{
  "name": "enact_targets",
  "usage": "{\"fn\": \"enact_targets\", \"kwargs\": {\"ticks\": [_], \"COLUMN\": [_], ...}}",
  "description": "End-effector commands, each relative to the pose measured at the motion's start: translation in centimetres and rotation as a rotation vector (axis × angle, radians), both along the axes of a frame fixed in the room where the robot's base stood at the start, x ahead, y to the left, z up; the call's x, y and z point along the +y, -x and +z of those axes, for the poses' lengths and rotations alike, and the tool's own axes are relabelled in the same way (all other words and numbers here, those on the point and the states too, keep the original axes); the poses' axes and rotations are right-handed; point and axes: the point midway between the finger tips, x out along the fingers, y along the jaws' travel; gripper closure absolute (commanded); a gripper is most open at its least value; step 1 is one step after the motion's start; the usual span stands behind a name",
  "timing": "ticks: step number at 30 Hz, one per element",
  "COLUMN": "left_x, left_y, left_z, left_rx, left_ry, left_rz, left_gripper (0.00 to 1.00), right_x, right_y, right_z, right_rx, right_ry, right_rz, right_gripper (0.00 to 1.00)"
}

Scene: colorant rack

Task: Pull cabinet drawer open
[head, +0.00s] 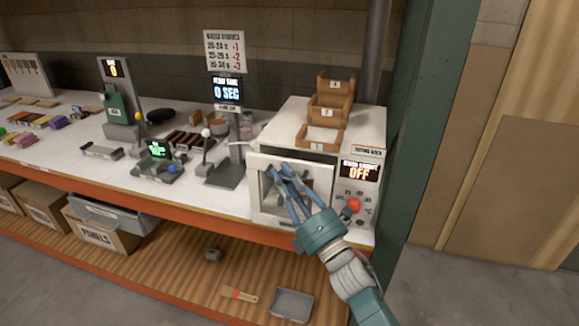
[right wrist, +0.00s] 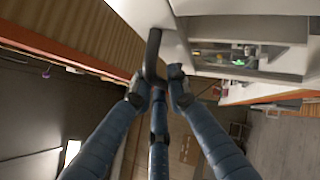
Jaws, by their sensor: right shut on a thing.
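The white cabinet (head: 373,128) stands at the right end of the bench, with a red knob (head: 353,205) and a display reading "OFF" on its right side. Its white-framed front (head: 258,204) has a dark window. My right gripper (head: 283,178) is in front of this front, with its blue fingers covering part of the window. In the right wrist view, the fingers (right wrist: 158,84) are shut on a dark bar handle (right wrist: 153,48). My left gripper is not in view.
Wooden trays (head: 327,108) stand on the cabinet. A grey stand with a "0 SEC" display (head: 226,91) is close to its left. The lower shelf (head: 176,267) holds a brush (head: 240,294) and a grey pan (head: 292,304). A green post (head: 425,110) rises at the right.

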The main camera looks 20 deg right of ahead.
Motion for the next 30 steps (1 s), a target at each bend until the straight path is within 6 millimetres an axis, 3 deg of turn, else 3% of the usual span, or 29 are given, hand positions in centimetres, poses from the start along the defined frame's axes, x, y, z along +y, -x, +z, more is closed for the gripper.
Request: {"fn": "enact_targets", "kwargs": {"ticks": [6,15,22,30], "left_x": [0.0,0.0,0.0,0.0], "left_y": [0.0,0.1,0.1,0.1], "left_z": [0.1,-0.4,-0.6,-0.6], "left_rx": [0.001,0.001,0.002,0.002], "left_ry": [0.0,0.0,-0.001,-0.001], "left_rz": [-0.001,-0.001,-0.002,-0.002], "left_gripper": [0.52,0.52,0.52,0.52], "right_x": [3.0,6.2,7.5,7.8], "right_y": [4.6,9.4,11.2,11.6], "right_z": [-0.3,-0.3,-0.2,-0.1], "right_rx": [0.005,0.004,0.003,0.003], "right_ry": [0.0,0.003,0.005,0.007], "right_rz": [-0.003,-0.004,-0.004,-0.005], "right_gripper": [1.0,1.0,1.0,1.0]}}
